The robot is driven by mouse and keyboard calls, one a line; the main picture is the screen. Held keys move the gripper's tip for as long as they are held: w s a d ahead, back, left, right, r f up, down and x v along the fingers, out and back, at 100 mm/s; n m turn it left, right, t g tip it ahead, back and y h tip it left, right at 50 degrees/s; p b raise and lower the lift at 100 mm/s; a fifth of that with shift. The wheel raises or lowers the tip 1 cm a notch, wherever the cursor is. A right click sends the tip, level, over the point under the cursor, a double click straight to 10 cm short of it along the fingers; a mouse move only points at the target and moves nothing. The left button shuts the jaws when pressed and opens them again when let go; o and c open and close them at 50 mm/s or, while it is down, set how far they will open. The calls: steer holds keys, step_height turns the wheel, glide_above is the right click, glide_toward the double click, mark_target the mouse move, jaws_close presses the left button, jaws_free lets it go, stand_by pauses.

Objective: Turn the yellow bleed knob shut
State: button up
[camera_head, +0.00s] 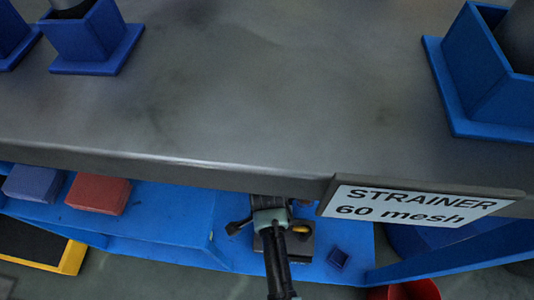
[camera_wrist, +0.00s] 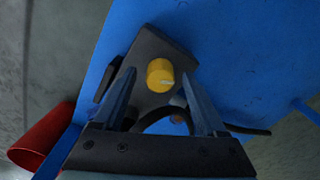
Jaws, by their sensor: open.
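The yellow bleed knob (camera_wrist: 160,74) is a small round knob with a pale mark on its face, on a dark block (camera_wrist: 150,48) in the wrist view. It also shows as a small yellow spot in the head view (camera_head: 300,228), beside my arm. My gripper (camera_wrist: 160,103) is open, its two fingers apart and pointing toward the knob. The knob appears between and just beyond the fingertips, and nothing is held. Whether the fingers touch the dark block is not clear. In the head view my gripper (camera_head: 268,205) is partly hidden under the bench edge.
A grey bench top (camera_head: 220,90) overhangs the blue lower shelf (camera_head: 220,235). A sign reading STRAINER 60 mesh (camera_head: 415,205) hangs on its edge near my arm. A red container (camera_wrist: 42,138) stands at the left in the wrist view. Red (camera_head: 98,193) and blue blocks lie left.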

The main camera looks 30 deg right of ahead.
jaws_close()
